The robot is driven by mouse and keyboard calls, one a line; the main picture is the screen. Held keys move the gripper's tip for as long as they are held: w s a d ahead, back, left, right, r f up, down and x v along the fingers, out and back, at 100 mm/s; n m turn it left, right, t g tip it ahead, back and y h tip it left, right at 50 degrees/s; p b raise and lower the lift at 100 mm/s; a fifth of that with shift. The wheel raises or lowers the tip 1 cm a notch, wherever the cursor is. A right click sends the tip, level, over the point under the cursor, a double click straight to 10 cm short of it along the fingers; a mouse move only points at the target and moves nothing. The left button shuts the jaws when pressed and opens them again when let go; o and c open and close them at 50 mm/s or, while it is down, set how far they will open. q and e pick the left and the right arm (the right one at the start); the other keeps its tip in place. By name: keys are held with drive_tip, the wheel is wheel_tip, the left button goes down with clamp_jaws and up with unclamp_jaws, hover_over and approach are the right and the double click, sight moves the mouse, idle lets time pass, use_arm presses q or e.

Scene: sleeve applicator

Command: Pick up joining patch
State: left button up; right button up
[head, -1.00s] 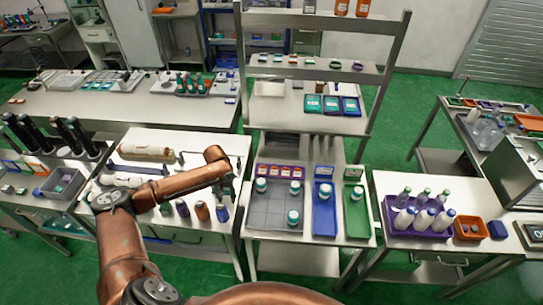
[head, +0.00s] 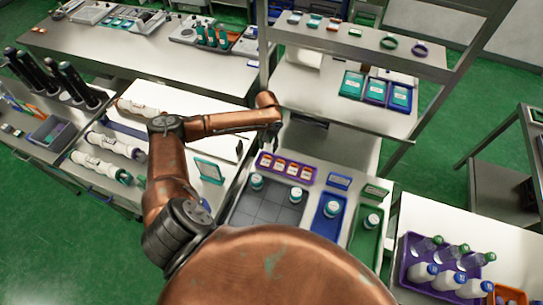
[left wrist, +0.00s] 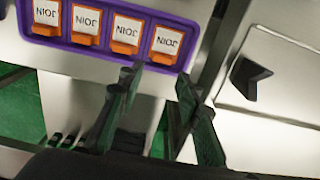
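Several orange joining patches (head: 292,168) with white "JOIN" labels stand in a row in a purple tray (head: 285,178) behind the grey mat. In the left wrist view the patches (left wrist: 127,33) show upside down along the top, in their purple tray (left wrist: 75,47). My left gripper (left wrist: 160,80) is open and empty. Its fingertips appear just beside the tray's edge, near the rightmost patch (left wrist: 166,42); I cannot tell their height above it. In the head view my left gripper (head: 274,136) is small, behind the tray. My right gripper is not in view.
A grey mat (head: 268,208) with white bottles, a blue tray (head: 327,222) and a green tray (head: 364,240) lie in front. A shelf post rises near my left gripper. A purple crate of bottles (head: 408,268) stands at right.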

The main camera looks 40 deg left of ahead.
sight(268, 156)
use_arm(q)
drive_tip(key=shift+s+a+f, duration=0.1)
drive_tip(key=shift+s+f, duration=0.15)
drive_tip(key=shift+f, duration=0.6)
wheel_tip(268, 156, down, 5)
drive_tip(key=shift+r+p, duration=0.1)
drive_tip(key=shift+p, duration=0.25)
drive_tip(key=shift+c, duration=0.4)
drive_tip(key=c, duration=0.5)
